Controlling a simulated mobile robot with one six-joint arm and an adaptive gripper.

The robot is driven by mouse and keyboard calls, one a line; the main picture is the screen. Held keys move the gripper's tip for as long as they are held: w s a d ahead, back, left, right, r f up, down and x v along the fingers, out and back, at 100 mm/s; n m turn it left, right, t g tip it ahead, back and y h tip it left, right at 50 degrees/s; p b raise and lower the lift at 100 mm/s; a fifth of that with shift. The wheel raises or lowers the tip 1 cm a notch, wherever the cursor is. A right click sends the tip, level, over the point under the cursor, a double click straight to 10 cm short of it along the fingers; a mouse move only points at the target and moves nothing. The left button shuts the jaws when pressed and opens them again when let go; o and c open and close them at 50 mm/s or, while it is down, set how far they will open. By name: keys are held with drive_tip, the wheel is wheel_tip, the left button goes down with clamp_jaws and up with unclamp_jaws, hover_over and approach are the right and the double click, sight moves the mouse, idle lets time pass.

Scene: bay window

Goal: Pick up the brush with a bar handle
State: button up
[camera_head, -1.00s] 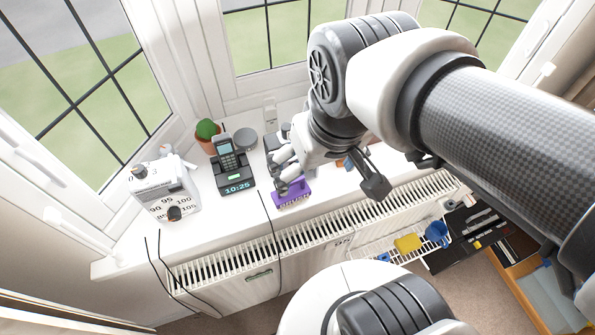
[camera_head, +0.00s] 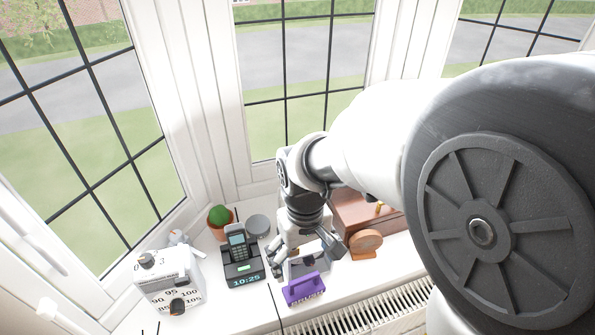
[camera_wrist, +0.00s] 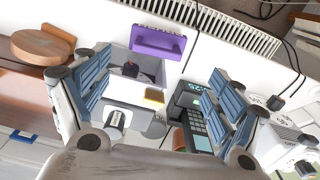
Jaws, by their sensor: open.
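A purple brush (camera_head: 303,288) lies near the front edge of the white window sill, in front of a grey open box. It also shows in the wrist view (camera_wrist: 158,42), at the top centre. Its bristles point toward the radiator side, and whether it has a bar handle is hard to tell. My gripper (camera_head: 305,257) hangs over the grey box, just behind the brush. In the wrist view its two blue-padded fingers (camera_wrist: 158,78) are wide apart, with nothing between the pads. The brush lies beyond the fingertips and looks apart from them.
A phone on a clock dock (camera_head: 242,258) and a white scale-marked appliance (camera_head: 168,279) stand left of my gripper. A wooden disc on a stand (camera_head: 365,243) and a brown box (camera_head: 350,212) are at the right. A potted cactus (camera_head: 219,222) stands behind. A radiator (camera_head: 365,314) runs below the sill.

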sight(304, 277)
wheel_tip(304, 277, down, 10)
drive_tip(key=b, duration=0.3)
drive_tip(key=shift+w+d+f, duration=0.1)
drive_tip(key=shift+w+d, duration=0.05)
drive_tip(key=shift+c, duration=0.3)
drive_tip(key=c, duration=1.5)
wheel_tip(304, 277, up, 20)
drive_tip(key=p, duration=0.6)
drive_tip(key=shift+c, duration=0.2)
